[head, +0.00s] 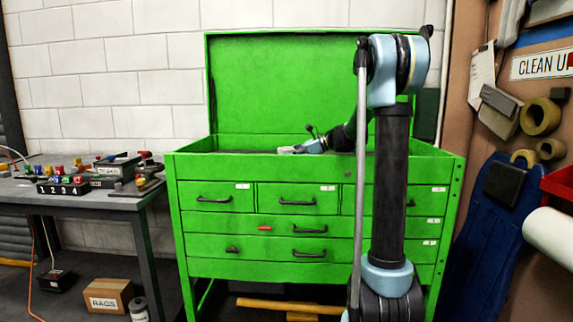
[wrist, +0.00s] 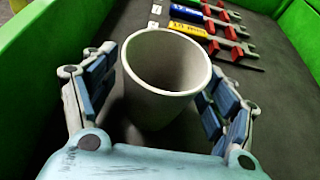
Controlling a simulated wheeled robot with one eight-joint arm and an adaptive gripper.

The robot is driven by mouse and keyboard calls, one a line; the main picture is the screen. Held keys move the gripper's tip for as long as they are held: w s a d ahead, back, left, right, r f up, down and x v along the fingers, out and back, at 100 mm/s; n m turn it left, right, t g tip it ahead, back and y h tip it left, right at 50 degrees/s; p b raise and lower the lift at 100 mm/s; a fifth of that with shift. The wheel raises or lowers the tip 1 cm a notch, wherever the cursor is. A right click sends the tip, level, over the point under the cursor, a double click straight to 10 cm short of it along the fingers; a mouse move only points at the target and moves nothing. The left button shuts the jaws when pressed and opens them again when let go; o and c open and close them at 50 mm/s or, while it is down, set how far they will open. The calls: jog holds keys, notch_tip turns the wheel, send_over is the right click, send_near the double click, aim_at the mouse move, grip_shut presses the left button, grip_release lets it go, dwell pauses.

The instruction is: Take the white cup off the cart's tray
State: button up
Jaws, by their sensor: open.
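The white cup (wrist: 148,100) stands upright and looks empty in the middle of the wrist view. It is on the dark floor of the green cart's top tray (wrist: 275,115). My gripper (wrist: 162,68) is open, with one finger on each side of the cup. Gaps show between the fingers and the cup's wall, at least near the rim. The cup's lower part is hidden by its own wall and by my gripper's palm. In the head view my gripper (head: 287,150) is low over the cart's tray (head: 195,158), and I cannot make out the cup there.
Several tools with red, blue and yellow parts (wrist: 205,28) lie on the tray floor beyond the cup. Green tray walls (wrist: 45,35) rise at the sides. The raised green lid (head: 285,85) stands behind. A grey bench (head: 90,195) is at the left.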

jog(key=c, duration=1.2)
jog(key=shift+r, duration=0.1)
